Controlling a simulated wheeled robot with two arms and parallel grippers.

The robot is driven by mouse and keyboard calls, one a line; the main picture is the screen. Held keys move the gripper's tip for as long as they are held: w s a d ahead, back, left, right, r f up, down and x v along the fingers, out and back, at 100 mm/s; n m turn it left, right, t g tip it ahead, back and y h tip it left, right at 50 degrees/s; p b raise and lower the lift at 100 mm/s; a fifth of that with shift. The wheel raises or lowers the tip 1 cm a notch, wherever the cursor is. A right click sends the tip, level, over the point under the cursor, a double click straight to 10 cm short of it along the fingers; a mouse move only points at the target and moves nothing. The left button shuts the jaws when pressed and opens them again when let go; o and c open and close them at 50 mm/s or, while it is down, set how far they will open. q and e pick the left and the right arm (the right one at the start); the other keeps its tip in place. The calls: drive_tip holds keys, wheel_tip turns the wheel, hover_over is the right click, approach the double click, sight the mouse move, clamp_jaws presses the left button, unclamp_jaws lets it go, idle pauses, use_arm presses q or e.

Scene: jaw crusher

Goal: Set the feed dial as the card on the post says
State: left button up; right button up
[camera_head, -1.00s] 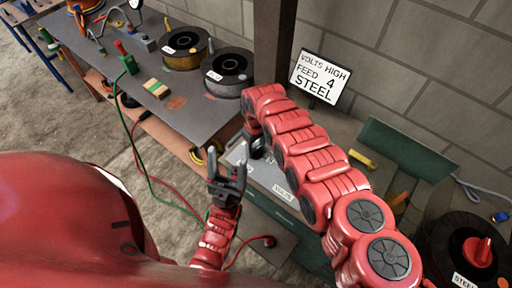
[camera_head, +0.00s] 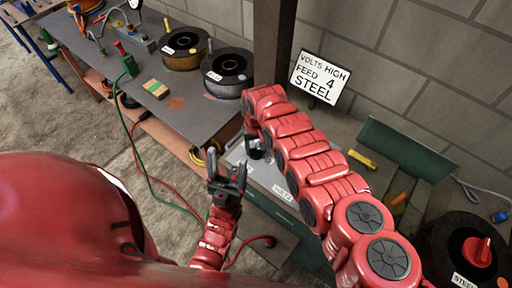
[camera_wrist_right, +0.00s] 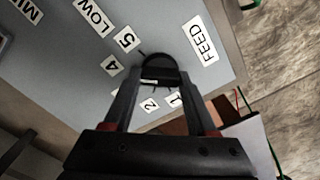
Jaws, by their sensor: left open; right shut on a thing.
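The card (camera_head: 319,78) by the post reads "VOLTS HIGH", "FEED 4", "STEEL". The feed dial (camera_wrist_right: 160,70) is a dark round knob on a grey panel (camera_wrist_right: 75,75) marked "FEED", with 5, 4, 2 and 1 legible around it. My right gripper (camera_wrist_right: 160,84) is shut on the knob, one finger on each side. In the head view, my right gripper (camera_head: 255,150) is at the panel, partly behind my arm. My left gripper (camera_head: 228,180) is open and empty in front of the panel.
Two wire spools (camera_head: 185,47) (camera_head: 228,72) stand on the grey bench (camera_head: 203,115). A spool labelled "STEEL" (camera_head: 462,278) is at the lower right. Green and red cables run below the bench. The dark post (camera_head: 274,45) rises behind my right arm.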

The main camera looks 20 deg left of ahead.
sight(257, 148)
drive_tip(key=o, duration=1.4)
drive_tip(key=shift+c, duration=0.2)
wheel_tip(257, 148, up, 5)
drive_tip(key=shift+w+r+p, duration=0.1)
drive_tip(key=shift+r+p, duration=0.1)
drive_tip(key=shift+p, duration=0.25)
wheel_tip(257, 148, up, 12)
drive_tip(key=b, duration=0.2)
